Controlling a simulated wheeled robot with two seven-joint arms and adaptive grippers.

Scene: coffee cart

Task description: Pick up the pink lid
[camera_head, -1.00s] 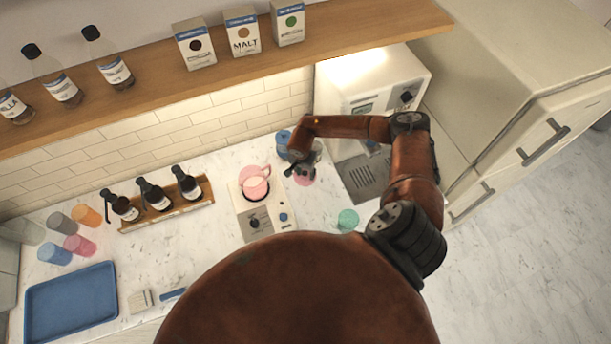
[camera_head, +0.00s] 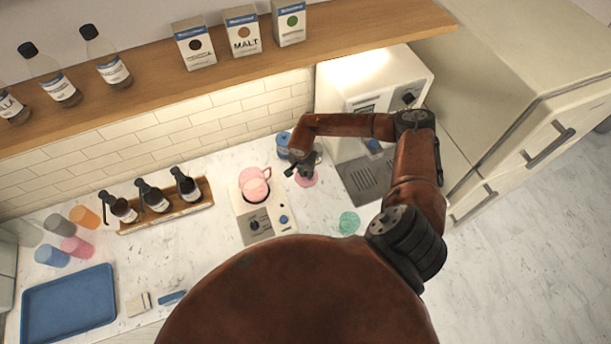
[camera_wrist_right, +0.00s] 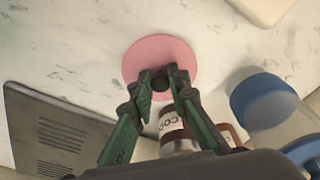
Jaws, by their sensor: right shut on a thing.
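The pink lid (camera_head: 306,183) is a flat round disc on the marble counter, between the pink pitcher and the white machine. In the right wrist view the pink lid (camera_wrist_right: 158,52) shows its dark round knob between my fingertips. My right gripper (camera_head: 303,172) is over the lid; in the wrist view its green fingers (camera_wrist_right: 161,82) are closed on the knob. I cannot tell whether the lid is clear of the counter. My left gripper is not in view.
A blue-capped container (camera_wrist_right: 264,98) and a labelled brown jar (camera_wrist_right: 175,130) stand close beside the gripper. The pink pitcher (camera_head: 254,185) sits on a white appliance (camera_head: 263,222) to the left. A grey drip tray (camera_head: 368,178) is right, a green round thing (camera_head: 349,223) in front.

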